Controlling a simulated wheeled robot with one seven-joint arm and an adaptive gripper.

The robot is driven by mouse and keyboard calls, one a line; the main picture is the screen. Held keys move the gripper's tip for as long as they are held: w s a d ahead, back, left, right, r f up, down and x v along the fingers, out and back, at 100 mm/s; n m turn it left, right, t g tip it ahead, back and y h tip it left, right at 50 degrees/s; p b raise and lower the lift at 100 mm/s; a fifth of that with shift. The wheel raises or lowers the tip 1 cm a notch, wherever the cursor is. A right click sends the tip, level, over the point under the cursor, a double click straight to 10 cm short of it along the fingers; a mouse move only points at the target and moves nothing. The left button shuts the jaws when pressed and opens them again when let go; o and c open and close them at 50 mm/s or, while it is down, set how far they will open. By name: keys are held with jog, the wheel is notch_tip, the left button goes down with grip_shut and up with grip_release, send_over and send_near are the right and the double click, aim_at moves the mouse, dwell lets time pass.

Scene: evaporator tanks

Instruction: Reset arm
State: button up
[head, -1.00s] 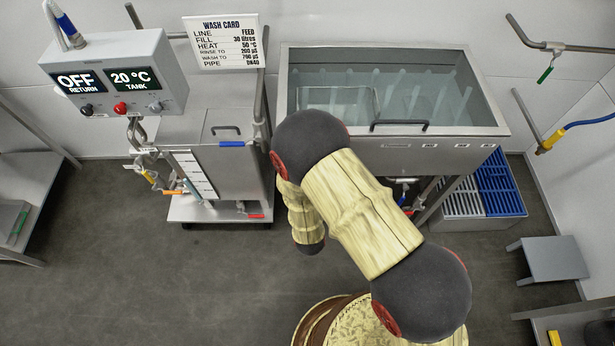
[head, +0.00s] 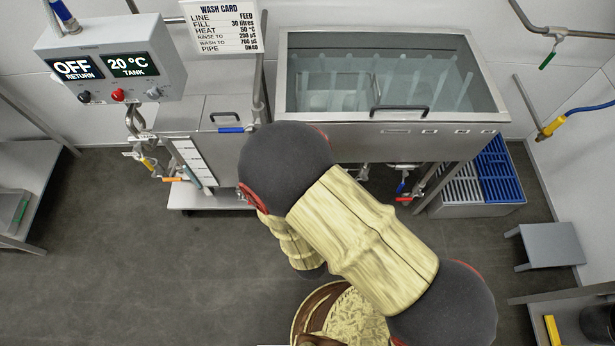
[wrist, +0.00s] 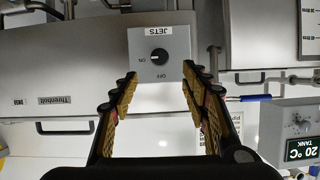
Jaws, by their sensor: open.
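My gripper (wrist: 158,108) shows in the wrist view with its two fingers spread apart and nothing between the tips. Beyond the fingers is a grey box labelled JETS with a black knob (wrist: 159,56), marked ON and OFF; the box appears apart from the fingertips. In the head view my arm crosses the middle, bent in front of the tanks, and its gripper end is hidden there.
A steel tank with a glass lid (head: 390,82) stands behind my arm. Left of it are a smaller steel tank (head: 222,150) and a control box (head: 112,67) reading OFF and 20 °C. Floor is clear at left.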

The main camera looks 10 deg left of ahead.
jog(key=shift+s+d+r, duration=0.1)
jog(key=shift+s, duration=0.15)
dwell(0.4)
